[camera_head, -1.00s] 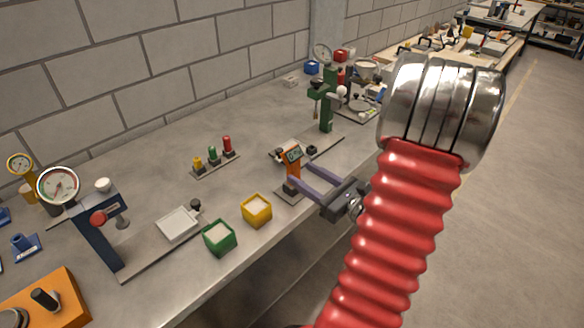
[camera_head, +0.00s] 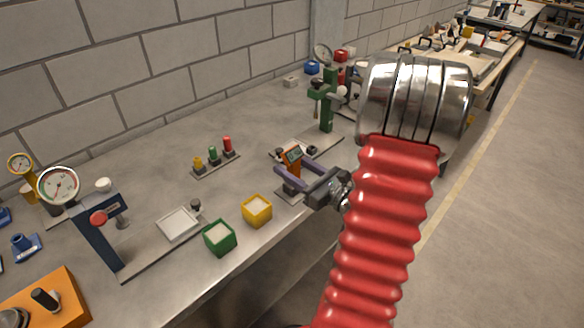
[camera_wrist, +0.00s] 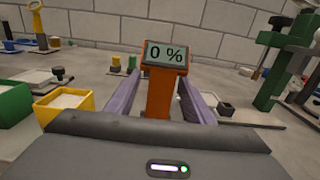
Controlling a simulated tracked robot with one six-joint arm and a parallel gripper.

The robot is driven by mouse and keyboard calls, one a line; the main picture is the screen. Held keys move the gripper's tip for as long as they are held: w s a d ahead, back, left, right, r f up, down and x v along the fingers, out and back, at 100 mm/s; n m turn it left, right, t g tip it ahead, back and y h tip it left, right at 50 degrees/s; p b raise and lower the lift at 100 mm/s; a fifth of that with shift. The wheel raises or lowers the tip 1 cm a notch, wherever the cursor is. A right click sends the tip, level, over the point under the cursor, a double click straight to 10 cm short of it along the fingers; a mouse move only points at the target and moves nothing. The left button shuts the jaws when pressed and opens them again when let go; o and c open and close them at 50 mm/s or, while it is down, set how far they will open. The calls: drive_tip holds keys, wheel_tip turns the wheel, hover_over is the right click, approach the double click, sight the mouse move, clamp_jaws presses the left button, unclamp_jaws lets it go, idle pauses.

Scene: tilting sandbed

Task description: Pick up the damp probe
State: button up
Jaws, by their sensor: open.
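The damp probe (camera_head: 291,160) is an orange handheld device with a small screen. It stands upright on a dark base plate (camera_head: 291,196) near the bench's front edge. In the wrist view the probe (camera_wrist: 164,85) faces me and its screen reads "0 %". My gripper (camera_head: 292,172) is open, with its two purple fingers either side of the probe's orange body. In the wrist view the fingers (camera_wrist: 163,95) show one to the left and one to the right of it, with a gap on each side. The probe's lower end is hidden behind the gripper's body.
A yellow box (camera_head: 257,211) and a green box (camera_head: 219,238) with pale contents stand left of the probe. A green press stand (camera_head: 327,105) is behind it to the right. A rack (camera_head: 214,165) of coloured pegs stands further back. Bare bench lies between them.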

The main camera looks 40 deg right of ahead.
drive_tip(key=shift+w, duration=1.85)
drive_tip(key=shift+r, duration=0.1)
drive_tip(key=c, duration=1)
drive_tip(key=shift+o, duration=0.2)
wheel_tip(320, 180, up, 10)
wheel_tip(320, 180, up, 6)
idle(0.4)
